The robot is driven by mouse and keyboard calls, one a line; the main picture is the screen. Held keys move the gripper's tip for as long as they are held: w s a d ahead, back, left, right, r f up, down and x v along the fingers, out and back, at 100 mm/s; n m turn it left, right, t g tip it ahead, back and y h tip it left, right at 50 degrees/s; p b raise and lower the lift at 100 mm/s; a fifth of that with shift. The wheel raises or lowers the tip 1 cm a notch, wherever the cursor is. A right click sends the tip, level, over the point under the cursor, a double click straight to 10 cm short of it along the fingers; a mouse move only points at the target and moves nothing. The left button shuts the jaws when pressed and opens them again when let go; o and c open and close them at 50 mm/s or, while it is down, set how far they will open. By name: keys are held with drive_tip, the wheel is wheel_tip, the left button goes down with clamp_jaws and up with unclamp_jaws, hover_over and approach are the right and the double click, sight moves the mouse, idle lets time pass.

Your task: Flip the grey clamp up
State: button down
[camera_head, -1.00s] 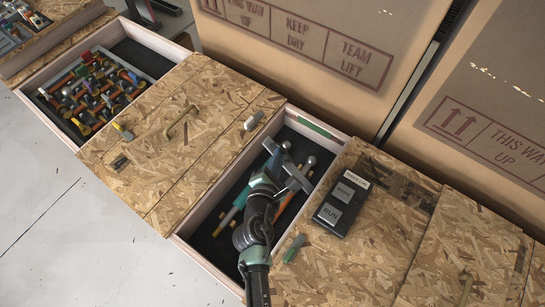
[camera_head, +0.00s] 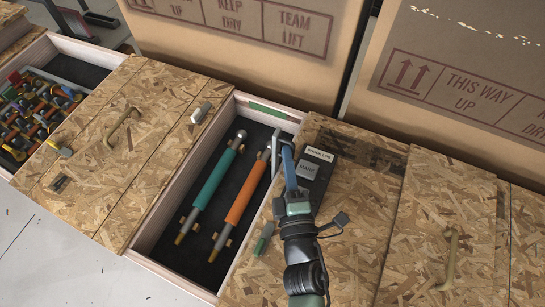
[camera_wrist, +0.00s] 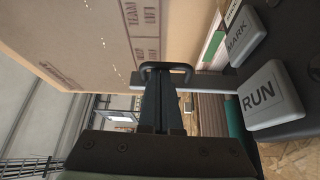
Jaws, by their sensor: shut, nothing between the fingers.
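My gripper (camera_head: 283,145) is shut and empty, above the compartment's far right edge beside the black button box. In the wrist view my gripper's fingers (camera_wrist: 165,72) are together.
The compartment (camera_head: 180,255) holds a teal rod (camera_head: 216,180) and an orange rod (camera_head: 241,200). The black button box (camera_head: 318,188) is close to my gripper; its RUN key (camera_wrist: 270,95) is near in the wrist view. A green clamp (camera_head: 264,238) and large cartons (camera_head: 250,55) are around.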

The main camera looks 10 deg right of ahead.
drive_tip(key=shift+s+d+f+m+t+b, duration=0.2)
drive_tip(key=shift+s+d+f+m+b, duration=0.05)
drive_tip(key=shift+s+d+m+b, duration=0.25)
drive_tip(key=shift+s+d+f+m+t+b, duration=0.25)
drive_tip(key=shift+d+m+b, duration=0.15)
drive_tip(key=shift+d+m, duration=0.15)
drive_tip(key=shift+d, duration=0.1)
drive_tip(key=shift+s+h, duration=0.1)
drive_tip(key=shift+h, duration=0.3)
